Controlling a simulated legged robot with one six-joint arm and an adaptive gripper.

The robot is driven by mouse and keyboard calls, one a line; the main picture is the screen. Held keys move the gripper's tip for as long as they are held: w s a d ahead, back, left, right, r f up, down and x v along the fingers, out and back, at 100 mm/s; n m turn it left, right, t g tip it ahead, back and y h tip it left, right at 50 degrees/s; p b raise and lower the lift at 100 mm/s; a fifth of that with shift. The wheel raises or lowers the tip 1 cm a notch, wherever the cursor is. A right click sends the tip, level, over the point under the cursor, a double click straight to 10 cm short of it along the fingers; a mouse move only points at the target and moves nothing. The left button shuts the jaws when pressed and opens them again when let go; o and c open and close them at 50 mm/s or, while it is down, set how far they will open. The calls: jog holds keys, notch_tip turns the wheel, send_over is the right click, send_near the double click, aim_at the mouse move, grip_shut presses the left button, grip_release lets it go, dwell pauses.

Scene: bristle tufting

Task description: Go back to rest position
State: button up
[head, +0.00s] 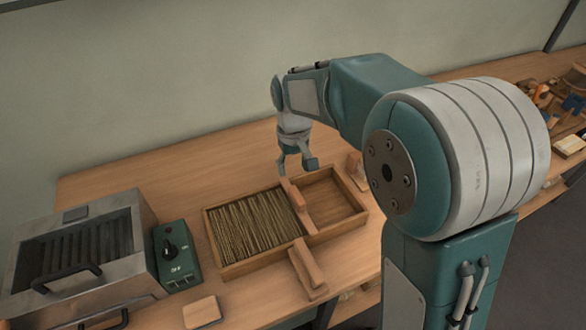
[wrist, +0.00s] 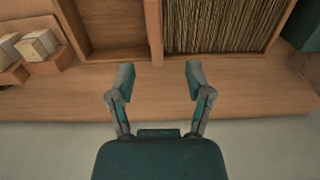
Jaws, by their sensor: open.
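My gripper (head: 297,163) hangs over the back edge of a wooden tray (head: 262,266) in the head view, fingers pointing down. In the wrist view my gripper (wrist: 159,78) is open, with nothing between its two fingers. The tray's left part holds a bed of thin tan bristles (head: 252,228); they also show in the wrist view (wrist: 222,25). The tray's right compartment (head: 333,202) looks empty. A wooden divider (head: 298,206) stands between the two parts.
A metal box with handles (head: 80,250) and a green control box with a knob (head: 176,256) stand left of the tray. A wooden block (head: 307,272) lies at the tray's front edge, and a small flat block (head: 202,312) lies at the front left. The back left tabletop (head: 150,185) is clear.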

dwell(0.3)
jog(key=s+d+r+m+t, duration=0.2)
jog(key=s+d+r+t, duration=0.1)
jog(key=s+d+r, duration=0.55)
jog(key=s+d+m+t, duration=0.1)
jog(key=s+d, duration=0.1)
jog(key=s, duration=0.4)
jog(key=s+d+r+m+t, duration=0.1)
jog(key=s+d, duration=0.2)
jog(key=s, duration=0.4)
jog(key=shift+d+r+m+t, duration=0.15)
jog(key=shift+r+m+t, duration=0.15)
jog(key=shift+t, duration=0.1)
